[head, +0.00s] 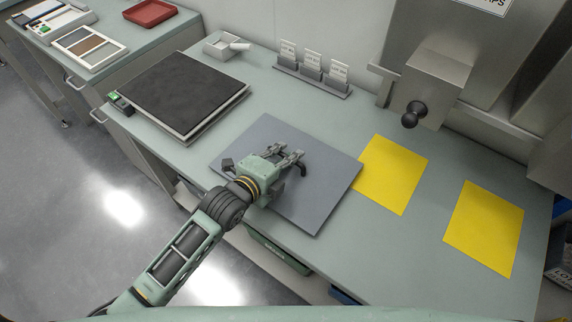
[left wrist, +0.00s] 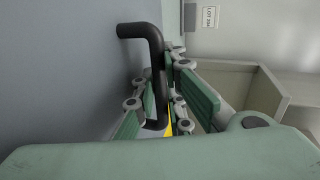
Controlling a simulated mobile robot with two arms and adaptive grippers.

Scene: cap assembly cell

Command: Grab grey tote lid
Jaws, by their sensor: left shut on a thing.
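The grey tote lid (head: 322,190) is a flat square panel lying over the middle of the bench, close to the front edge. A black bar handle (head: 303,169) stands on its top; it also shows in the left wrist view (left wrist: 141,31). My left gripper (head: 298,157) reaches over the lid from the front left. Its fingers are shut on the handle, with the bar between the green pads in the left wrist view (left wrist: 164,98). Part of the lid is hidden under the gripper. I cannot tell whether the lid touches the bench. My right gripper is not in view.
A black-topped platform (head: 180,90) stands left of the lid. Two yellow mats (head: 395,173) (head: 484,228) lie to the right. A card rack (head: 311,79) and a small white tray (head: 222,46) are behind. A grey machine with a black knob (head: 412,114) stands at the back right.

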